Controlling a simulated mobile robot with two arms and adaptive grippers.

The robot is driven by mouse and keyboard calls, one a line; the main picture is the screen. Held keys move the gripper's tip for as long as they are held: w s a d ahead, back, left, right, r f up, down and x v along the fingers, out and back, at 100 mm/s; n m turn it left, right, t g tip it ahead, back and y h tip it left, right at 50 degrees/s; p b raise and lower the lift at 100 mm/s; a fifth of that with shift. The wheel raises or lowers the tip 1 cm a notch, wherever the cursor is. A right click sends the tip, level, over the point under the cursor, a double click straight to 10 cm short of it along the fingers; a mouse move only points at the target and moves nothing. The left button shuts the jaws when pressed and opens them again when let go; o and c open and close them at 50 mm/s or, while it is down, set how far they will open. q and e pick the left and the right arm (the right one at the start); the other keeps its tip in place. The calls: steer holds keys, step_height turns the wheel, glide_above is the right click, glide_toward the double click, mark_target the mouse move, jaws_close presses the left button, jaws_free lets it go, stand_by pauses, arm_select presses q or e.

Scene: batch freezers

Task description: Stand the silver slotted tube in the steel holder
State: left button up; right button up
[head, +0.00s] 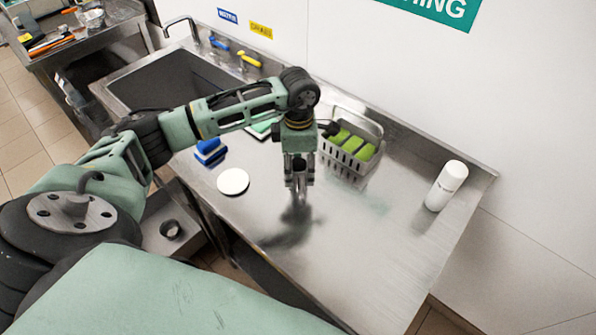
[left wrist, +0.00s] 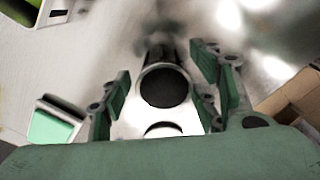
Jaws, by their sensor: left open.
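My left gripper (head: 298,190) points down over the steel counter in the head view. In the left wrist view, its fingers (left wrist: 165,95) are open. A round metal tube end with a dark opening (left wrist: 163,86) sits between them, seen end-on; it looks like the silver slotted tube. I cannot tell whether either finger touches it. In the head view the tube can hardly be told apart from the fingers. A grey slotted caddy (head: 341,167) with green sponges stands behind the gripper; I cannot tell whether it is the steel holder. My right gripper is not in view.
A white cylinder (head: 446,186) stands at the counter's right end. A white disc (head: 233,181) and a blue sponge (head: 210,150) lie left of the gripper. The sink (head: 170,80) is at the back left. The counter (head: 370,245) is clear in front and to the right.

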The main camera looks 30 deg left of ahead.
arm_select(q)
steer(key=c, duration=1.4)
steer(key=shift+o, duration=0.2)
